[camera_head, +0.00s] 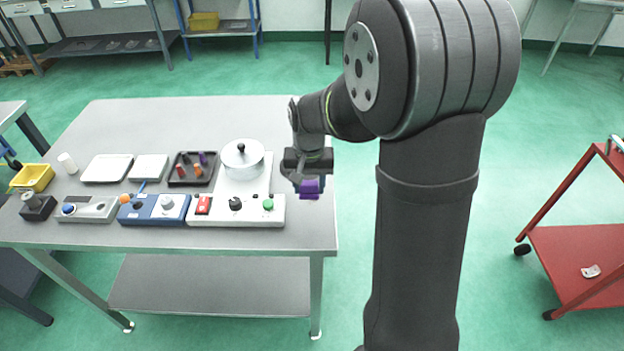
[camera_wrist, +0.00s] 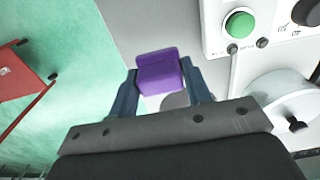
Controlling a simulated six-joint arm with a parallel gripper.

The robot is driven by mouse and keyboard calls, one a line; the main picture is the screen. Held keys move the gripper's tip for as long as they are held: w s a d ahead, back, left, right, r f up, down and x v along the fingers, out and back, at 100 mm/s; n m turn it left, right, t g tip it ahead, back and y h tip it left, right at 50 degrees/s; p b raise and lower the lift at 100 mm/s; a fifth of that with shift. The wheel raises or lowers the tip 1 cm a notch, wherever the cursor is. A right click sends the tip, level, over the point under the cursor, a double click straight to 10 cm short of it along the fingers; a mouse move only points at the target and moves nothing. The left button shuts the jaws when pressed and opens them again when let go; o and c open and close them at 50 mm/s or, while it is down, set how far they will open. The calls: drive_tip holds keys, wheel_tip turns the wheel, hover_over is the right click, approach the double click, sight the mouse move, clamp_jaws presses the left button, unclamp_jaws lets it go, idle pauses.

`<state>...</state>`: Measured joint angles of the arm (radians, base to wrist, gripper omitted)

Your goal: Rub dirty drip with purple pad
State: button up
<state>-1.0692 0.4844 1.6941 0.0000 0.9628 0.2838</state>
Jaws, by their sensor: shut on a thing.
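The purple pad (camera_head: 310,190) is held between the fingers of my gripper (camera_head: 308,184), above the right edge of the grey table (camera_head: 200,112). In the wrist view, the purple pad (camera_wrist: 160,78) sits between the two blue-grey fingertips of my gripper (camera_wrist: 160,72). A darker grey round patch (camera_wrist: 175,101) shows on the table behind the pad, partly hidden by pad and fingers. I cannot tell whether it is the dirty drip or a shadow. No drip shows clearly in the head view.
A machine with a round metal lidded bowl (camera_head: 243,156) and a green button (camera_head: 268,204) stands just left of my gripper. A dark tray (camera_head: 180,183), white trays (camera_head: 107,168) and a yellow bin (camera_head: 33,178) lie further left. A red cart (camera_head: 575,250) stands off right.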

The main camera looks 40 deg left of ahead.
sight(309, 195)
drive_tip(key=shift+f, duration=2)
wheel_tip(309, 195, down, 2)
drive_tip(key=shift+f, duration=0.1)
drive_tip(key=shift+w+a, duration=0.6)
drive_tip(key=shift+c, duration=0.4)
drive_tip(key=shift+w+a, duration=1.8)
drive_tip(key=shift+w, duration=0.05)
drive_tip(key=shift+s+d, duration=2.3)
drive_tip(key=shift+s, duration=0.05)
drive_tip(key=shift+s+d, duration=0.15)
drive_tip(key=shift+r, duration=4.15)
